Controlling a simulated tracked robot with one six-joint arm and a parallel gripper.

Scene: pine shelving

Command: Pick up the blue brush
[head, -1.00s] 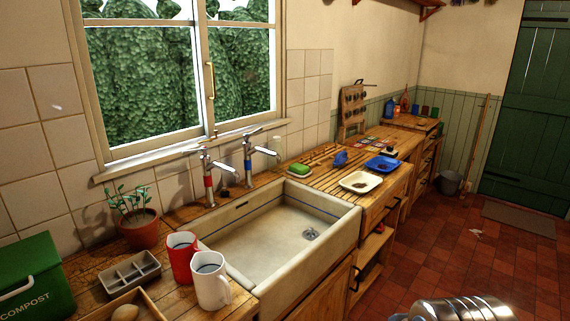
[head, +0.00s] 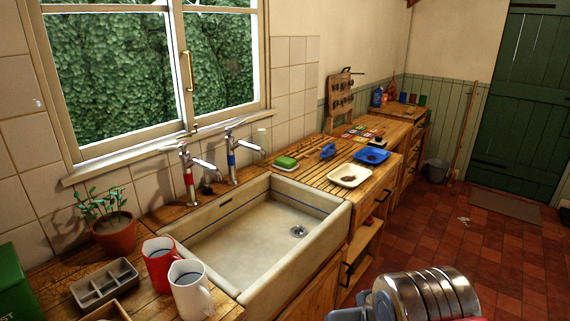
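A small blue object (head: 327,150), which looks like the blue brush, lies on the slatted wooden draining board (head: 304,172) right of the sink. It is small in the head view, so its bristles and handle cannot be made out clearly. It sits between a green-topped item (head: 287,163) and a blue tray (head: 371,156), behind a white tray (head: 348,175). My gripper is not in view. Part of my metal arm shows at the bottom right, well apart from the blue object.
A white sink (head: 262,235) with two taps fills the middle of the counter. The red tiled floor (head: 440,235) is mostly clear.

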